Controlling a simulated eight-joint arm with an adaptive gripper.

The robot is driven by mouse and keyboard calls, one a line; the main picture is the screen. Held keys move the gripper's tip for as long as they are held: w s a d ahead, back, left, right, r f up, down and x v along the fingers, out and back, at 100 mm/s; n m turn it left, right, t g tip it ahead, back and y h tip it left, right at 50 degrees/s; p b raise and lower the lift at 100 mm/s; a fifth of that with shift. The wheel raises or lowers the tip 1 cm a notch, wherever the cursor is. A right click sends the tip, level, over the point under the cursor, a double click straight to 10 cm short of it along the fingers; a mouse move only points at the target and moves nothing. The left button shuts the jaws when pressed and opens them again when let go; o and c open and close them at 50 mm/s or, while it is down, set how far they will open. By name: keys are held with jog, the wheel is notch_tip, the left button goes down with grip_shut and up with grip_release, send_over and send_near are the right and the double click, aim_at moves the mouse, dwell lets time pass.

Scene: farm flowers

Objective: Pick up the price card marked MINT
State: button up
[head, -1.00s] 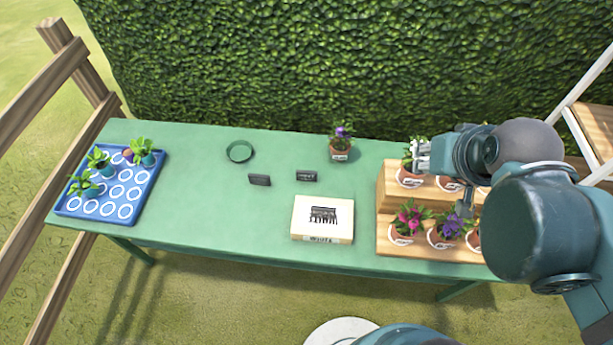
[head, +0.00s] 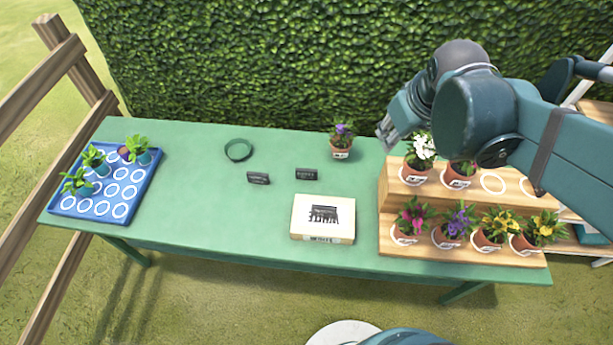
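Two small dark cards stand near the middle of the green table. The left card (head: 258,178) and the right card (head: 306,174) stand apart, with lettering too small to read, so I cannot tell which is marked MINT. My gripper (head: 386,140) is above the table's right part, between the purple-flowered pot and the wooden stand, well to the right of both cards. Its fingers point down and left. I see nothing held in it, but the fingers are too small and angled to tell their opening.
A wooden stepped stand (head: 390,205) with several flower pots fills the right side. A cream box (head: 323,219) lies in front of the cards. A purple-flowered pot (head: 341,152) stands behind them. A green ring (head: 238,150) and a blue tray (head: 68,205) with plants are left.

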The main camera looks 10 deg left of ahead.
jog(key=w+a+f+n+g+b, duration=0.35)
jog(key=w+a+f+n, duration=0.25)
jog(key=w+a+f, duration=0.6)
jog(key=n+g+b, duration=0.1)
jog(key=n+b, duration=0.4)
jog(key=n, duration=0.1)
send_over(307, 170)
jog(key=shift+h, duration=0.3)
notch_tip(307, 170, down, 19)
jog(key=shift+w, duration=0.1)
jog(key=shift+a+f+n, duration=0.3)
jog(key=shift+f, duration=0.25)
jog(key=shift+f, duration=1.25)
jog(key=shift+f, duration=0.1)
jog(key=shift+d+f+b, duration=0.2)
jog(key=shift+f+b, duration=0.55)
jog(key=shift+f, duration=1.8)
